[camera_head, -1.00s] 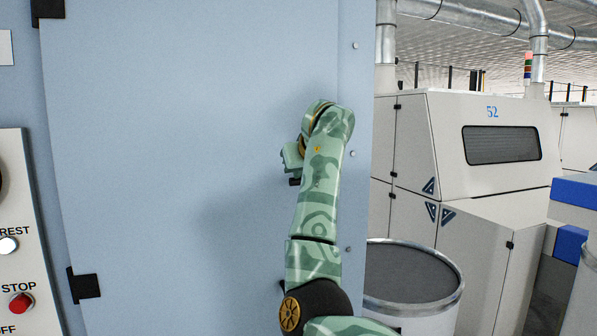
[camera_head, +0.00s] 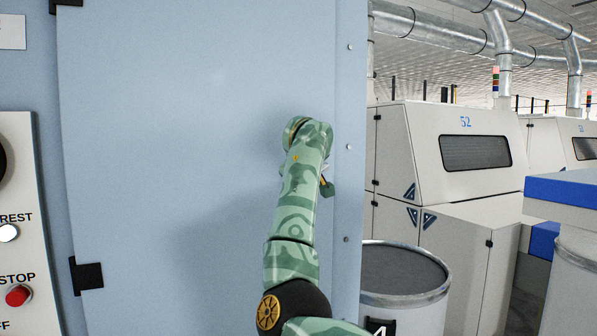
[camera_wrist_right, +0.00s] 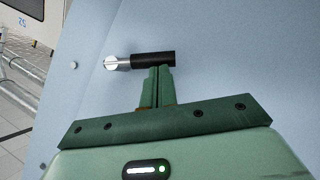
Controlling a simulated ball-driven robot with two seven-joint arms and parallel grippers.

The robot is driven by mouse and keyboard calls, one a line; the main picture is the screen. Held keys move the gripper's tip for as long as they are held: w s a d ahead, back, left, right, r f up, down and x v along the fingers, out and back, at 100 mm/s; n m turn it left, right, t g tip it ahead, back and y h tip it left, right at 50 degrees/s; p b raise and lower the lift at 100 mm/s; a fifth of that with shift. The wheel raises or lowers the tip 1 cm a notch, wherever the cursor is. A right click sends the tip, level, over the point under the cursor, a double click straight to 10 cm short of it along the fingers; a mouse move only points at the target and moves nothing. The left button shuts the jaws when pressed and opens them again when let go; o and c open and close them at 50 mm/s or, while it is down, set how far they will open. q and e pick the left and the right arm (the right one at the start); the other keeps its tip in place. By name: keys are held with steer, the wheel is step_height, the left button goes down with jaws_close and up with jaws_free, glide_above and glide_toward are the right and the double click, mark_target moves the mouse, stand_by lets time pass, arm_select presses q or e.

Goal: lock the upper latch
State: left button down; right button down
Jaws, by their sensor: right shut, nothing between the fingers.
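The upper latch (camera_wrist_right: 153,60) shows in the right wrist view as a black grip on a silver pivot, mounted on the pale blue door (camera_head: 190,130). Its grip points away from the door edge with the screws, roughly square to that edge. My right gripper (camera_wrist_right: 160,72) is shut and empty, its fingertips at the black grip; I cannot tell whether they touch it. In the head view my right forearm covers the latch and most of the gripper; only a small green and silver bit shows at its right side. My left gripper is not in view.
A control panel with a red STOP button (camera_head: 18,296) and a white button (camera_head: 8,233) stands at the left. Black hinges (camera_head: 87,275) hold the door's left side. A round can (camera_head: 403,275) stands right of the door, before a white machine (camera_head: 450,160).

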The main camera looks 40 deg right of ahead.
steer(key=d+f+n+t+h+b, duration=0.1)
steer(key=d+f+n+h+b, duration=0.3)
steer(key=b, duration=0.9)
steer(key=shift+s+f+n+h, duration=0.3)
steer(key=shift+f+n+h, duration=0.3)
steer(key=shift+f+n, duration=0.45)
steer(key=shift+s+r+b, duration=0.1)
steer(key=shift+r+b, duration=0.15)
steer(key=shift+b, duration=0.05)
steer(key=w+a+f+b+v, duration=0.1)
steer(key=w+b+v, duration=0.1)
steer(key=v, duration=1)
steer(key=shift+s+a, duration=0.3)
steer(key=shift+a, duration=0.4)
